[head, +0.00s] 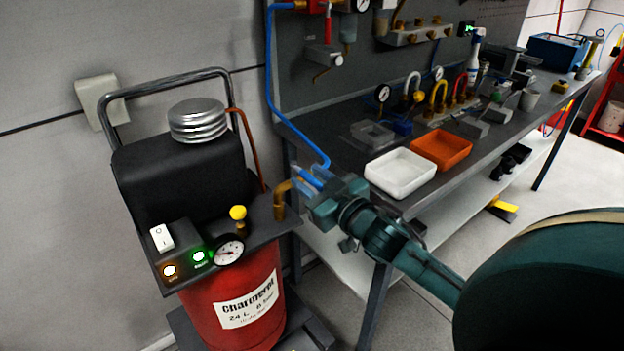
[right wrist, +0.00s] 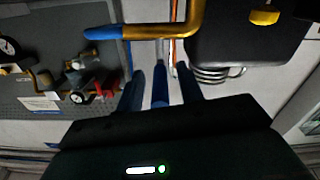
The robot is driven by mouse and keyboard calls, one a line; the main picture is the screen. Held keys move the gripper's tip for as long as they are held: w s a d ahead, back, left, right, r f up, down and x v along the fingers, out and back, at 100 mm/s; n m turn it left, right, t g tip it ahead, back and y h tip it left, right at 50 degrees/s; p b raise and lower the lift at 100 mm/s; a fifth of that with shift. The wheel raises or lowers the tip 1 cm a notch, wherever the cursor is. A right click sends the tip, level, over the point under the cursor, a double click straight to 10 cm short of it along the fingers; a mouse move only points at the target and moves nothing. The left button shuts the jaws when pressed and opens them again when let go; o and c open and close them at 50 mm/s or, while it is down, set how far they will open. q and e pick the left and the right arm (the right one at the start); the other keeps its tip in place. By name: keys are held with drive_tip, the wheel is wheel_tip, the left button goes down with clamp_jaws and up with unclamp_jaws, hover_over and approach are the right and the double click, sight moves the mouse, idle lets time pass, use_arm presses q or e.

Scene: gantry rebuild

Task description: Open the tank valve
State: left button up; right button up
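The red tank (head: 235,300) stands at the left under a dark panel. A yellow knob (head: 238,213) stands upright on the panel's top, and a brass elbow pipe (head: 281,196) rises at its right end. I cannot tell which of these is the tank valve. The elbow, with a blue end, crosses the top of the right wrist view (right wrist: 165,31); the yellow knob (right wrist: 264,17) is at upper right there. My right gripper (head: 322,190) is beside the elbow's blue end, right of the knob. Its fingers look apart, with something blue between them and gaps on both sides. My left gripper is out of view.
A blue hose (head: 272,90) hangs from the wall fittings down to near my right gripper. The workbench at right holds a white tray (head: 399,173), an orange tray (head: 440,149) and several fittings. A gauge (head: 229,253) and lit switches sit on the tank's panel. A handle frame rises behind.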

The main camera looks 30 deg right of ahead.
drive_tip(key=shift+c, duration=0.3)
clamp_jaws()
